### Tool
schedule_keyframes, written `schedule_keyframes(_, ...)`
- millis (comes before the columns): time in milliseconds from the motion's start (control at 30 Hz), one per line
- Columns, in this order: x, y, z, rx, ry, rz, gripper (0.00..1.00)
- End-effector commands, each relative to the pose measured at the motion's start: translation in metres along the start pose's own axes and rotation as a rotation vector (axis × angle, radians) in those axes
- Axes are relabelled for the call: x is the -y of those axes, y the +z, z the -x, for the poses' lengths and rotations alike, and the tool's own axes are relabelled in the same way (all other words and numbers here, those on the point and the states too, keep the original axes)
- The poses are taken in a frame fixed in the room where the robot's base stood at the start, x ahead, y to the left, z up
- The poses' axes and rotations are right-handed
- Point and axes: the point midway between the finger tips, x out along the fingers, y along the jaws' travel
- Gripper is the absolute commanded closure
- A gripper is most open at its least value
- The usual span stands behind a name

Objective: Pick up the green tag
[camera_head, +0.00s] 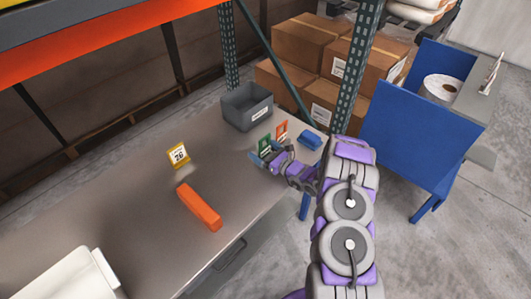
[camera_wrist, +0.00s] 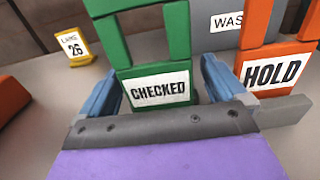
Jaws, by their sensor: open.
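The green tag (camera_wrist: 163,87), with a white label reading CHECKED, stands upright in the wrist view. It also shows in the head view (camera_head: 265,142), partly hidden behind my gripper. My gripper (camera_wrist: 163,88) is open, with one blue finger at each side of the tag's lower part. A gap shows between the tag and the left finger; I cannot tell whether the right finger touches it. In the head view my gripper (camera_head: 264,157) is low over the table at the tag.
An orange HOLD tag (camera_wrist: 273,75) stands just right of the green one. A grey bin (camera_head: 247,106) is behind, a blue block (camera_head: 311,140) to the right. A rack post (camera_head: 354,70) rises nearby.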

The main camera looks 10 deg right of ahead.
Motion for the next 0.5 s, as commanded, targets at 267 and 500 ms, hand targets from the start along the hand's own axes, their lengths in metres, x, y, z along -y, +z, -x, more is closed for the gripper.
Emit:
schedule_keyframes(267, 0.0021, 0.0003, -0.0044, 0.002, -0.001, -0.005, 0.02)
schedule_keyframes(500, 0.0023, 0.0002, -0.0042, 0.002, -0.001, -0.005, 0.2)
